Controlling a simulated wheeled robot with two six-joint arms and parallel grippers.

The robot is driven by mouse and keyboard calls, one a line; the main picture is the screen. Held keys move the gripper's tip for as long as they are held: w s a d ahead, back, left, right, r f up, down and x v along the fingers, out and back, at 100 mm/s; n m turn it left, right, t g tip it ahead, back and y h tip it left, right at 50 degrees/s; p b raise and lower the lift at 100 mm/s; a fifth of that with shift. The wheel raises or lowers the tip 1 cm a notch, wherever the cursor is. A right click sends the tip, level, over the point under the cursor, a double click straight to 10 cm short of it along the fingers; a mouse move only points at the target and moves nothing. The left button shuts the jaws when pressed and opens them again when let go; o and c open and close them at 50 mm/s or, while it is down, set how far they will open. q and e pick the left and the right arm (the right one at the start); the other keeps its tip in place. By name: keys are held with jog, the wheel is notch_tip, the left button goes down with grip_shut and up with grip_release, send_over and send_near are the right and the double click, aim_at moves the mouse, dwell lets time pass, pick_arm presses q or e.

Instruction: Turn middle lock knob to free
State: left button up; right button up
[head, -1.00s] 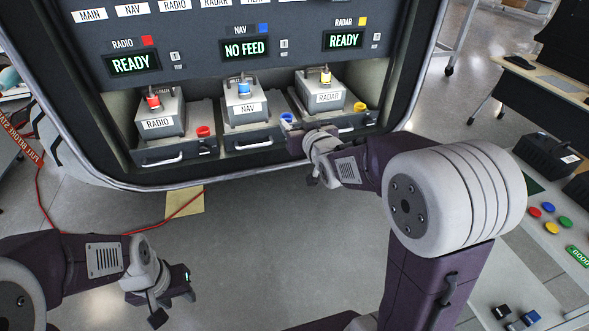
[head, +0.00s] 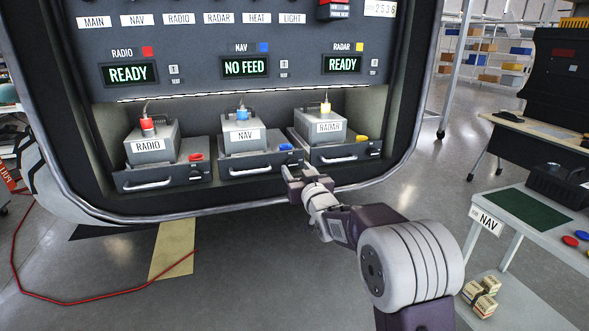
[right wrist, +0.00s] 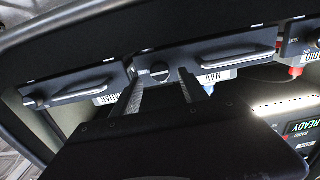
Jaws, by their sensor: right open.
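The middle lock knob (right wrist: 160,72) is a dark round knob with a pale slot line, on the front face of the NAV tray (head: 258,168), beside its handle. I cannot make out the knob clearly in the head view. My right gripper (head: 298,174) is open and empty just in front of the right end of the NAV tray. In the right wrist view its two fingers (right wrist: 162,80) appear either side of the knob; I cannot tell whether they touch it. My left gripper is out of view.
The RADIO tray (head: 165,177) is to the left, the RADAR tray (head: 345,154) to the right. The NAV display (head: 244,67) reads NO FEED. A table (head: 545,245) stands at right. Open floor lies in front of the panel; a red cable (head: 70,302) lies at left.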

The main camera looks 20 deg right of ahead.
aim_at(292, 163)
jog(key=shift+w, duration=1.45)
grip_shut()
